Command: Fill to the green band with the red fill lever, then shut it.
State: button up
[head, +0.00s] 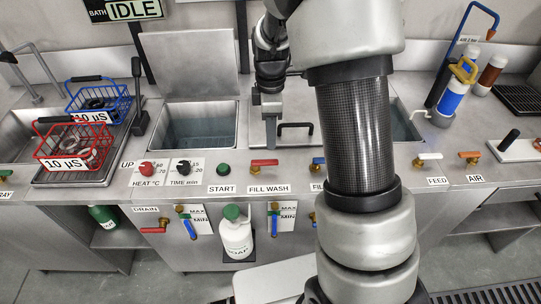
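The red fill lever (264,162) sits above the FILL WASH label on the front ledge and lies roughly level, left to right. My gripper (271,138) points down behind the lever, over the steel top; I see it edge-on and cannot tell if it is open. It appears apart from the lever. The open wash tank (238,128) at left holds bluish liquid. A gauge with MAX and MIN marks (201,219) is on the front panel below it; a second one (288,217) is further right.
A blue lever (318,160) is right of the red one, partly behind my arm. A green START button (223,169) and two knobs are left. A red drain lever (153,230) and a white soap bottle (236,238) are below. Red (72,146) and blue baskets stand left.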

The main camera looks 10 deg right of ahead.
aim_at(271, 161)
notch_tip(271, 161, down, 10)
jog(key=shift+r+b, duration=0.1)
jog(key=shift+b, duration=0.3)
jog(key=shift+c, duration=0.2)
grip_shut()
